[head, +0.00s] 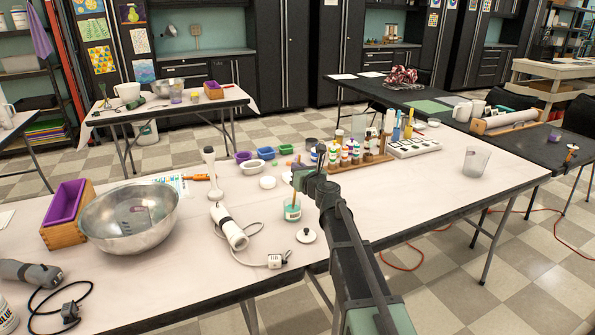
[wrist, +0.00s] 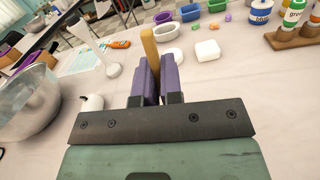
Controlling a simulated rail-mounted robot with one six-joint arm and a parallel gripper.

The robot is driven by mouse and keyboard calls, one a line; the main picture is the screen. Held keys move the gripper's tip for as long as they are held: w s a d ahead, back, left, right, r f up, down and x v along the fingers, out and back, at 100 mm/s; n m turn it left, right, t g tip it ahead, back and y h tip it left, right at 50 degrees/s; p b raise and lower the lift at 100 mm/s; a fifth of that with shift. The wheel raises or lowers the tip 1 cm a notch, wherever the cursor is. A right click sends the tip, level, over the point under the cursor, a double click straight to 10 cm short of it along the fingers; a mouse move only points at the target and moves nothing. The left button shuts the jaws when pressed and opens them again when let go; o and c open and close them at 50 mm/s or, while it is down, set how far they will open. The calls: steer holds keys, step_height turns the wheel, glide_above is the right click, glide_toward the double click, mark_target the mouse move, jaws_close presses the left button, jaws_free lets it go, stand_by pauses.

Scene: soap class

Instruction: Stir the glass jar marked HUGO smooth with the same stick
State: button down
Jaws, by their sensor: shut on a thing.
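My gripper (head: 303,180) is shut on a wooden stick (wrist: 150,46), which stands up between the purple finger pads in the wrist view. In the head view the stick (head: 296,195) runs down from my gripper to a small glass jar (head: 292,213) with a pale label and green contents. The stick's lower end appears to be in the jar's mouth; its depth cannot be told. The lettering on the label is too small to read. The jar is hidden behind my gripper in the wrist view.
A white lid (head: 307,236) lies right of the jar. A stick blender (head: 229,226) with its cord and plug lies to the left, beside a steel bowl (head: 130,215). A rack of small bottles (head: 350,160) stands behind. A clear cup (head: 476,162) stands far right.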

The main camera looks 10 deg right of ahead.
mark_target(299, 155)
steer(key=shift+s+a, duration=0.1)
steer(key=shift+a, duration=0.2)
steer(key=shift+r, duration=0.15)
steer(key=r+p, duration=0.6)
steer(key=shift+d+r+p, duration=0.2)
steer(key=shift+d+p, duration=0.1)
steer(key=shift+d, duration=0.05)
steer(key=shift+f, duration=0.1)
stand_by(0.4)
step_height(299, 155, up, 5)
steer(key=p, duration=0.5)
